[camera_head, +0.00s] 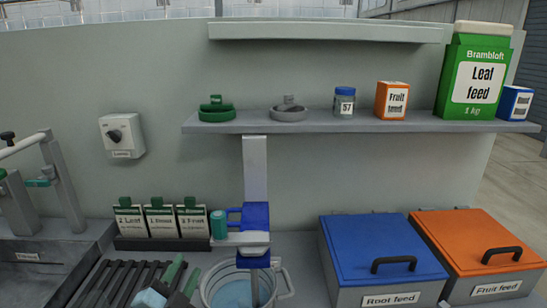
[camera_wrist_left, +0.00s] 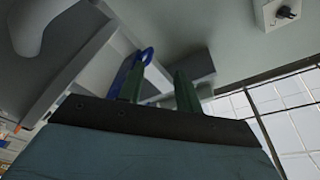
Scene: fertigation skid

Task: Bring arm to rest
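My left gripper (camera_head: 188,264) is low in the head view, left of a clear jug, with its dark green fingers pointing up and apart. In the left wrist view, the two fingers of the gripper (camera_wrist_left: 158,68) stand apart with nothing held between them. A blue loop (camera_wrist_left: 146,56) shows behind the left finger there. My right gripper is in neither view.
The jug (camera_head: 208,290) holds pale blue liquid below a post with a blue fitting (camera_head: 256,215). A slatted rack (camera_head: 118,282) and packet stand (camera_head: 160,244) are close by. A blue bin (camera_head: 375,247) and orange bin (camera_head: 475,240) stand right; a shelf (camera_head: 340,124) runs above.

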